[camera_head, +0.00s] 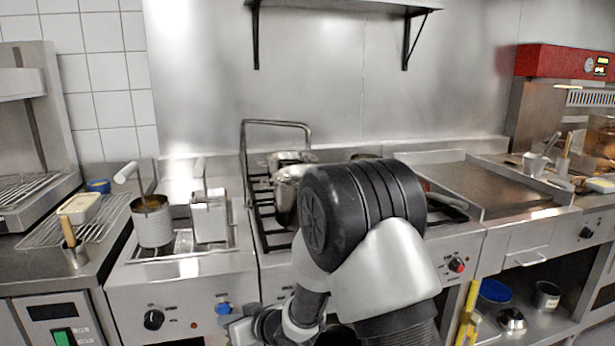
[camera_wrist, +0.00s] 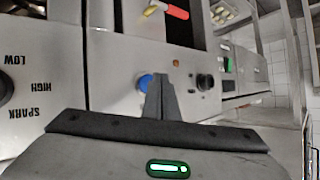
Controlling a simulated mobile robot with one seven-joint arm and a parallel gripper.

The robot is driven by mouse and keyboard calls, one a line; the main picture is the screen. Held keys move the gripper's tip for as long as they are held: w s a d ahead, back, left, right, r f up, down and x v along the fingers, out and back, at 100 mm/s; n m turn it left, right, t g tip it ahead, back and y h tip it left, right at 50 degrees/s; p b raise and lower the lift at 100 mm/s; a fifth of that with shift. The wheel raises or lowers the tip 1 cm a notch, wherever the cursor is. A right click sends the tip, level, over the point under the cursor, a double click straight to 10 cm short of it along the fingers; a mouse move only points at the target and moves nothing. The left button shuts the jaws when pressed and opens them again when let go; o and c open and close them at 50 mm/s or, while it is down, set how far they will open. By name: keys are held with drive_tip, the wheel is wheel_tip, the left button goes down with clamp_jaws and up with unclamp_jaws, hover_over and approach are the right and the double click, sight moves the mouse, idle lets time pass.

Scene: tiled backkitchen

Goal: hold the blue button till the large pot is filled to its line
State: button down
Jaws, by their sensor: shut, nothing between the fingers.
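In the head view my gripper (camera_head: 228,322) is just below the button. A metal pot (camera_head: 285,196) stands on the burner grate, partly hidden by my arm. Its inside, line and water level cannot be seen.
A bent metal pipe (camera_head: 275,122) rises behind the burners. Left are a fryer with baskets (camera_head: 152,222) and a black knob (camera_head: 154,319). A flat griddle (camera_head: 490,186) lies right. A yellow object (camera_head: 467,312) stands upright by the lower shelf.

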drive_tip(key=s, duration=0.2)
drive_tip(key=s+d+b, duration=0.1)
drive_tip(key=s, duration=0.2)
idle(0.4)
